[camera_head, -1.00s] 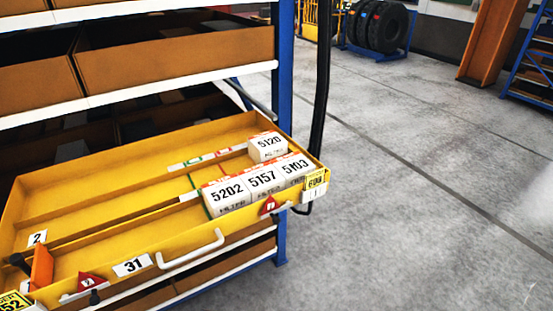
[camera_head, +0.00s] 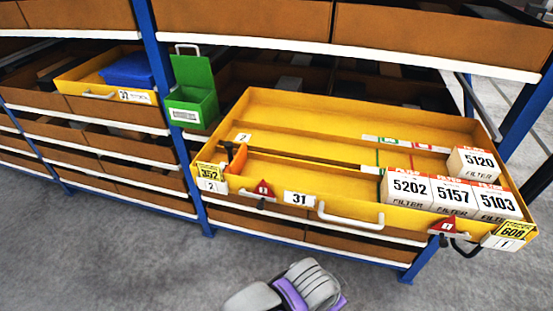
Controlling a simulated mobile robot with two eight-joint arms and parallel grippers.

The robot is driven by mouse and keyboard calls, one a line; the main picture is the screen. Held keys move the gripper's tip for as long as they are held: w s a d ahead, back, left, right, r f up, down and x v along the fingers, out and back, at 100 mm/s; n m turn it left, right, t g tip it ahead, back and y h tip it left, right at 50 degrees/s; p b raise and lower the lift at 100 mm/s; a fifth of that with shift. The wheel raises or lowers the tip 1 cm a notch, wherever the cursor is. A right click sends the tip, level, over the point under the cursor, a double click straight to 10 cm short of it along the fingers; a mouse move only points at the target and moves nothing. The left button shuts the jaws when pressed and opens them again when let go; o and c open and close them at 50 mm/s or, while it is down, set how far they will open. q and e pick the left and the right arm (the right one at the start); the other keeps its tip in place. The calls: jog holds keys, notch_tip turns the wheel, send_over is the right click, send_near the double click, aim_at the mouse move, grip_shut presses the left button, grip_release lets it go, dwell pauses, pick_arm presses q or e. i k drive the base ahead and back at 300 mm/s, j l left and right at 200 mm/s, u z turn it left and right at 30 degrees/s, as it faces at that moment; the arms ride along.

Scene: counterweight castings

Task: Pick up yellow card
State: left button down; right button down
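Two yellow cards are at the front corners of the pulled-out yellow drawer (camera_head: 290,110). The left yellow card (camera_head: 209,171) reads 352 and has a white tag marked 2 below it. The right yellow card (camera_head: 513,231) reads 608 and has a white tag marked 1 below it. A grey and purple end part of my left arm (camera_head: 300,287) shows at the bottom middle, in front of and below the drawer, apart from both cards. Its fingertips cannot be made out, so its opening is unclear. My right gripper is out of view.
White filter boxes (camera_head: 408,188) numbered 5202, 5157, 5103 and 5120 stand in the drawer's right end. An orange-headed tool (camera_head: 236,158) lies at its left. A green bin (camera_head: 193,92) hangs on the blue rack post. The floor (camera_head: 120,255) in front is clear.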

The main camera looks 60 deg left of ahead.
aim_at(213, 172)
jog(key=u, duration=2.55)
